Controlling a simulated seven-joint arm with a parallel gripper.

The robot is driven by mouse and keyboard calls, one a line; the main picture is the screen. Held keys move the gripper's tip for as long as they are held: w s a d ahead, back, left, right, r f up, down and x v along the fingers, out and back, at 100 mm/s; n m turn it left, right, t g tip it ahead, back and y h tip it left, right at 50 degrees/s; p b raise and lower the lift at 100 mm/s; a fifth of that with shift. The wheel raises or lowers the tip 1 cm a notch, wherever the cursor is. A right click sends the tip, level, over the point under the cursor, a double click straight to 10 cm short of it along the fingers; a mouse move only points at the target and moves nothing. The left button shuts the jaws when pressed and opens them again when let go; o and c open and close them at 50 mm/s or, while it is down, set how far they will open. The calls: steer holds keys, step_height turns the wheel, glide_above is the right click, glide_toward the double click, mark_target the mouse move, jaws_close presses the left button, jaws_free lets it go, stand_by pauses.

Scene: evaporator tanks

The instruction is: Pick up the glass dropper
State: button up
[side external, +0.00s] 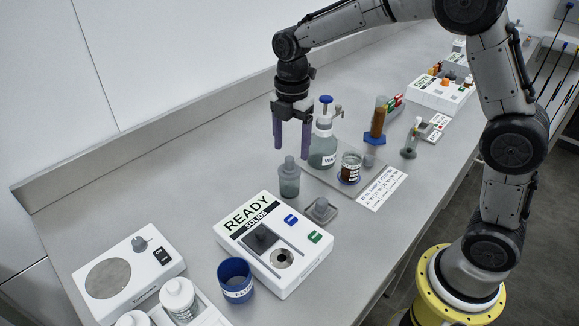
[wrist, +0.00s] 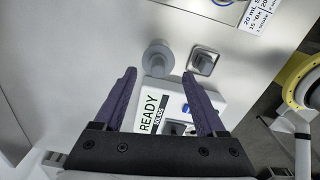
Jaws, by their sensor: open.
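A small translucent grey-green glass vessel with a narrow top (side external: 289,179) stands upright on the bench; it may be the glass dropper, but I cannot tell for sure. It also shows from above in the wrist view (wrist: 158,58), just beyond and between the fingertips. My gripper (side external: 292,147) points down with its purple fingers apart and nothing between them. In the side view its fingertips are just above the vessel's top, apart from it. In the wrist view my gripper (wrist: 158,75) frames the vessel, with one finger on either side.
A blue-capped glass bottle (side external: 322,151) stands close right of my gripper, on a grey tray (side external: 337,186). A small grey square holder (side external: 320,210) and the white READY solids box (side external: 290,279) are in front. A blue cup (side external: 235,279) stands further left.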

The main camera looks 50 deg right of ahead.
mark_target(289, 157)
steer(key=f, duration=0.4)
steer(key=shift+w+a+f, duration=0.1)
steer(key=shift+a+f, duration=0.1)
steer(key=shift+f, duration=0.2)
jaws_close()
